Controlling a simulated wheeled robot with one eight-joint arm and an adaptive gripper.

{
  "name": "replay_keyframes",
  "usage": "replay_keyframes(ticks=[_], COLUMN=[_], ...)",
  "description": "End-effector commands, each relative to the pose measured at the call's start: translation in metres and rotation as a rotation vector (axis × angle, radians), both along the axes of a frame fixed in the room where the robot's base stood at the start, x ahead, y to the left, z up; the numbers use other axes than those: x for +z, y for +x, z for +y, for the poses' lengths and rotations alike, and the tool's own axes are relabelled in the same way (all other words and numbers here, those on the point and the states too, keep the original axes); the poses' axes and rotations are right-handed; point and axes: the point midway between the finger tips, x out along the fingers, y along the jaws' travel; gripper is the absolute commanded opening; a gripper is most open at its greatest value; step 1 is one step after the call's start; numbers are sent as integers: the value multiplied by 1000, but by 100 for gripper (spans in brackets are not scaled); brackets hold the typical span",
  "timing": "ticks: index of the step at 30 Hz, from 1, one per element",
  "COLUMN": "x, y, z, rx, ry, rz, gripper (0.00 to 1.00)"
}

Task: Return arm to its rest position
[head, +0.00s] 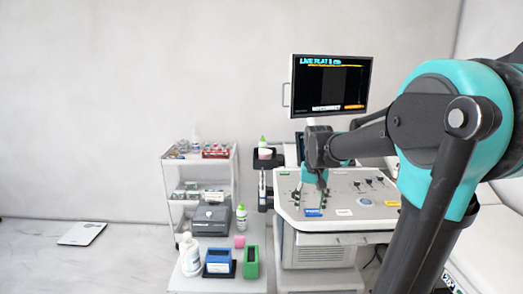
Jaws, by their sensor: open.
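My arm (455,120), teal and dark grey, comes in from the right and reaches forward over a white machine cart. My gripper (322,186) hangs at the arm's far end, in front of the cart's control panel (357,184). It is small in the view and points downward, with its fingers open. I see nothing held in it. I cannot tell how far its tips are above the panel.
A monitor (331,84) stands behind the arm's far end. Left of the cart are a low table (262,275) with bottles, a blue box (217,261) and a green box (251,261), and a white shelf trolley (169,190). A flat scale (82,233) lies on open floor.

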Motion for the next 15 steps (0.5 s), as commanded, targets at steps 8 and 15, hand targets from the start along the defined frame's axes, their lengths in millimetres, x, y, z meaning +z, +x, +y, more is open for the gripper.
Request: replay_keyframes(ticks=[8, 15], x=[-69, -133], y=[-75, -152], z=[-15, -25], rx=[65, 132], ry=[-9, -33], rz=[-118, -236], gripper=[56, 56])
